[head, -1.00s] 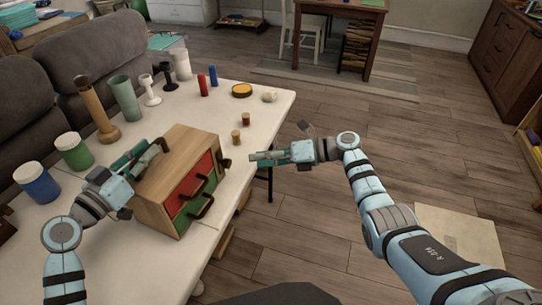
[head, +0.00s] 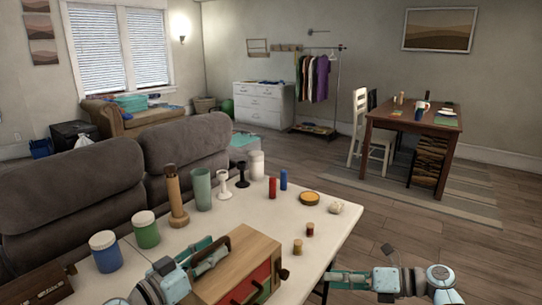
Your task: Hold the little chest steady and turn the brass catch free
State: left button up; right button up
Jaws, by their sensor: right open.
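The little wooden chest (head: 252,256) stands on the white table at the bottom of the head view. Its red front shows dark handles, and its lower part is cut off by the frame. A dark knob-like piece, which looks like the catch (head: 284,274), sits at the chest's right front edge. My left gripper (head: 210,257) is at the chest's top, its teal fingers on either side of the dark top handle, and appears shut on it. My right gripper (head: 332,278) is open and empty, right of the catch and apart from it, fingers pointing left.
On the white table (head: 325,215) stand blue and green jars (head: 146,230), a wooden pepper mill (head: 176,196), a grey-green cup (head: 201,189) and two small corked pieces (head: 298,246) near the chest. A grey sofa (head: 90,190) borders the left. Floor is open on the right.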

pick_arm(q)
jog(key=shift+w+a, duration=0.1)
jog(key=shift+w, duration=0.1)
jog(key=shift+o, duration=0.6)
jog(key=o, duration=0.4)
jog(key=shift+s+r, duration=0.1)
jog(key=shift+o, duration=0.2)
